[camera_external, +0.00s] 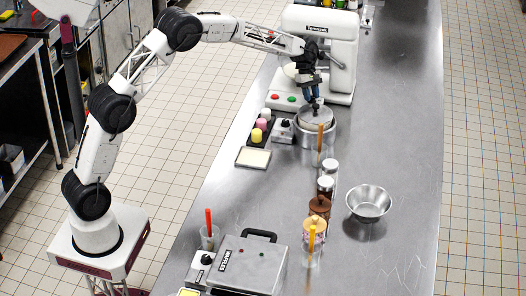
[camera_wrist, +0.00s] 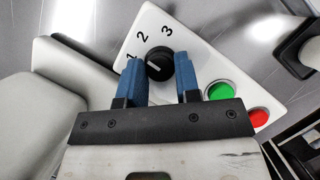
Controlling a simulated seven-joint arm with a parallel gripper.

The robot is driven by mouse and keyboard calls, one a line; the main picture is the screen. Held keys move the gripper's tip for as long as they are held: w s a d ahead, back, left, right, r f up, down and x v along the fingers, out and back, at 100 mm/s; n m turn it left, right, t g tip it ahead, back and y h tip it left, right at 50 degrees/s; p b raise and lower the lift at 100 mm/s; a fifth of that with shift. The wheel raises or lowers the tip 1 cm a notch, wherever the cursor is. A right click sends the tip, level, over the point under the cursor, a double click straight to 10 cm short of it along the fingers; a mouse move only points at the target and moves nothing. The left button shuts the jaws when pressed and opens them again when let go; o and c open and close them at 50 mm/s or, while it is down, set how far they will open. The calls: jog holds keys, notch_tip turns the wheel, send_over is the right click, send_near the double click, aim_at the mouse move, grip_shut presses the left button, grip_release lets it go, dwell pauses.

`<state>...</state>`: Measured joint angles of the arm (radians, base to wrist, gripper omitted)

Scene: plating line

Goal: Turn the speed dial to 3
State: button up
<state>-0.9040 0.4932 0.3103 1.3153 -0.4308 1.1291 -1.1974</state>
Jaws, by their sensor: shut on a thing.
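The speed dial (camera_wrist: 158,66) is a round black knob with a white pointer mark, on a white panel (camera_wrist: 200,45) printed 1, 2 and 3. The 1 is partly covered by my left finger. The pointer slants toward the upper left, nearest the 1 side, but its exact setting is hard to tell. My gripper (camera_wrist: 158,57) has a blue finger on each side of the dial and is shut on it. In the external view, my gripper (camera_external: 315,102) reaches down at the base of the white mixer (camera_external: 341,62); the dial is hidden there.
A green button (camera_wrist: 220,91) and a red button (camera_wrist: 260,117) sit beside the dial. A metal pot (camera_external: 317,143) stands just in front of the mixer. Jars and a metal bowl (camera_external: 369,205) stand nearer. The counter's right side (camera_external: 405,120) is clear.

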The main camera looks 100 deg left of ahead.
aim_at(314, 99)
dwell(0.4)
jog(key=o, duration=0.9)
jog(key=shift+r, duration=0.1)
jog(key=shift+r, duration=1.45)
jog(key=shift+s+d+r, duration=0.1)
jog(key=shift+r, duration=0.15)
jog(key=s+d+r, duration=0.1)
jog(key=s+d, duration=0.9)
jog(key=d, duration=0.1)
jog(key=shift+s+d+r, duration=0.2)
jog(key=shift+s+d, duration=0.05)
jog(key=shift+s, duration=0.1)
